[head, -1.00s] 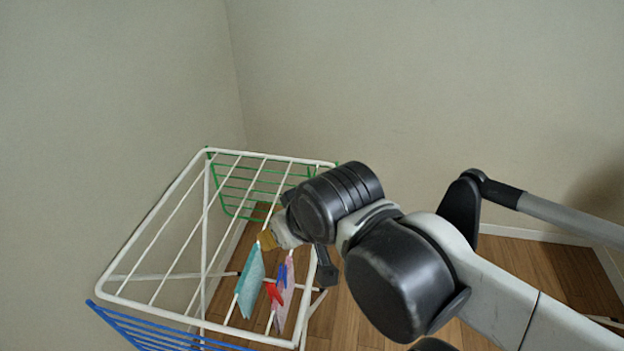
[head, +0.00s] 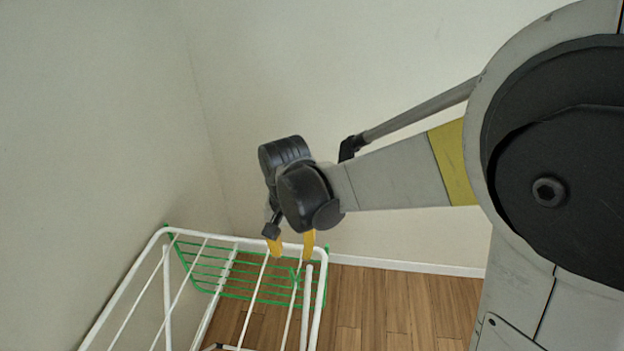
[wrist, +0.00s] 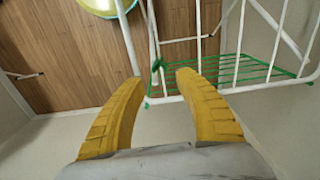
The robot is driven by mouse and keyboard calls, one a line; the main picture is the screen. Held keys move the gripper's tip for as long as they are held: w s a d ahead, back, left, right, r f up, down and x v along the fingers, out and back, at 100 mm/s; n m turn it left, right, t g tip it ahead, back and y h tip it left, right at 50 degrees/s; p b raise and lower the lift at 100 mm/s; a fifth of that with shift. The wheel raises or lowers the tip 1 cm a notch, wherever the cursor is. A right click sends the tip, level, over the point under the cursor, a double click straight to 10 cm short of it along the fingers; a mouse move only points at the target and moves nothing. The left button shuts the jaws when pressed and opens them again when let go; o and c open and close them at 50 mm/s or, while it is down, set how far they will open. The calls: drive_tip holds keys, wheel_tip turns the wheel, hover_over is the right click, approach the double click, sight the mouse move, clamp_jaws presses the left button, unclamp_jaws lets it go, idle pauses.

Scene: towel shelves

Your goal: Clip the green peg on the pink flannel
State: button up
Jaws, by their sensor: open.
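The green peg (wrist: 157,64) shows as a small green shape at a white rail of the drying rack in the wrist view, between and just beyond my fingertips. In the head view a small green shape, likely the same peg (head: 296,276), shows below my fingers at the rack's far right corner. My gripper (head: 293,258) is open, with its yellow fingers pointing down above that corner. In the wrist view my gripper (wrist: 159,76) is apart and empty, with a finger on either side of the peg. The pink flannel is in neither current view.
The white drying rack (head: 120,290) stands by the left wall, with a green wire shelf (head: 235,278) at its far end. Wooden floor (head: 400,305) is clear to its right. A round yellow-rimmed container (wrist: 105,8) shows at the top of the wrist view.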

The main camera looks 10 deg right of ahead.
drive_tip(key=f+b, duration=0.2)
drive_tip(key=f, duration=0.1)
drive_tip(key=f+b, duration=0.2)
drive_tip(key=f, duration=0.1)
drive_tip(key=f+b, duration=0.3)
drive_tip(key=shift+w+d+f, duration=0.2)
drive_tip(key=shift+w+f, duration=0.15)
drive_tip(key=shift+f, duration=0.05)
clamp_jaws()
idle(0.6)
drive_tip(key=shift+r, duration=0.1)
wheel_tip(320, 180, up, 7)
drive_tip(key=p, duration=0.5)
idle(0.6)
